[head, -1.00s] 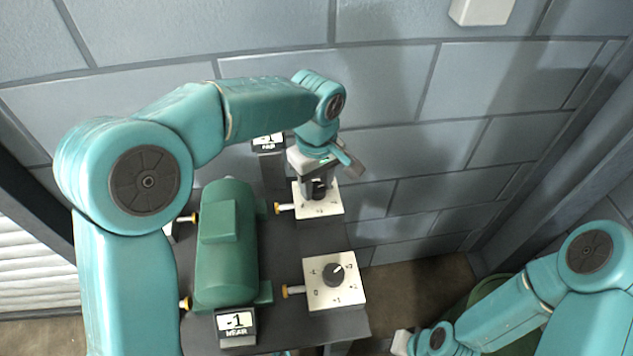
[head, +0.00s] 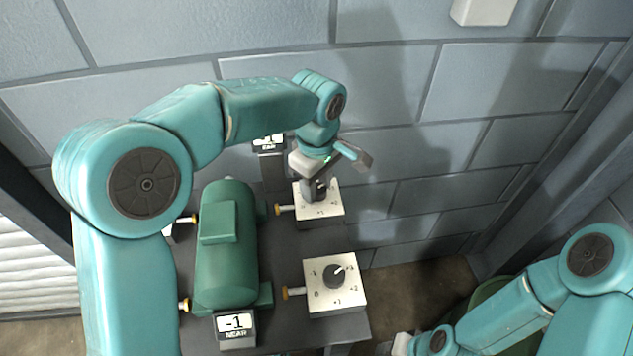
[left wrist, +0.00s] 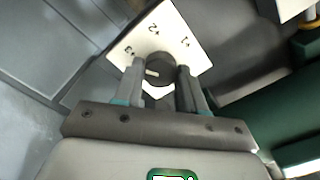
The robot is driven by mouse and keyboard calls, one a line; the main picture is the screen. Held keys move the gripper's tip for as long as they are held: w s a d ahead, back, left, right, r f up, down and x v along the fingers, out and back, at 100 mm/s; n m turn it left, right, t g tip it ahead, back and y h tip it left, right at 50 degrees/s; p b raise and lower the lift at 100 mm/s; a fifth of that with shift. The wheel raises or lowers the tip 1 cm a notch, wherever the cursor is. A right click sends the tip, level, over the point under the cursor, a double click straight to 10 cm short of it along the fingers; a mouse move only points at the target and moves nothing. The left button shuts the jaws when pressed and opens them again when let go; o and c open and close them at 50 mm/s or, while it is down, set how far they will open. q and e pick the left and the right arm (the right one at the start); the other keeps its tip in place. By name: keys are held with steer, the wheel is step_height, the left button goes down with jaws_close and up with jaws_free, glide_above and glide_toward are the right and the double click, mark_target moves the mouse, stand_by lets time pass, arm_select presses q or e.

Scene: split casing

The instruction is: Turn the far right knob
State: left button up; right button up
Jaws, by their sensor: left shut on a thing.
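The far right knob is a dark round knob (left wrist: 160,68) with a white pointer line, on a white dial plate (head: 333,210) with printed numbers. My left gripper (head: 319,189) comes down on it from above. In the left wrist view the two fingers (left wrist: 158,88) stand on either side of the knob, shut on it. The pointer lies towards the left of that view. In the head view the knob is mostly hidden by the gripper. The far display (head: 268,141) is partly covered by my arm, its number unclear. My right gripper (head: 401,343) is partly cut off at the lower edge.
The near right dial (head: 347,297) has a dark knob (head: 334,275). A green rounded casing (head: 228,270) stands left of both dials. A grey block wall (head: 460,120) stands close behind.

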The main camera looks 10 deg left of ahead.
mark_target(317, 188)
arm_select(q)
steer(key=o, duration=1.1)
steer(key=shift+r, duration=0.1)
step_height(317, 188, up, 16)
steer(key=shift+r+p, duration=0.15)
steer(key=shift+p, duration=1.1)
steer(key=shift+s, duration=0.15)
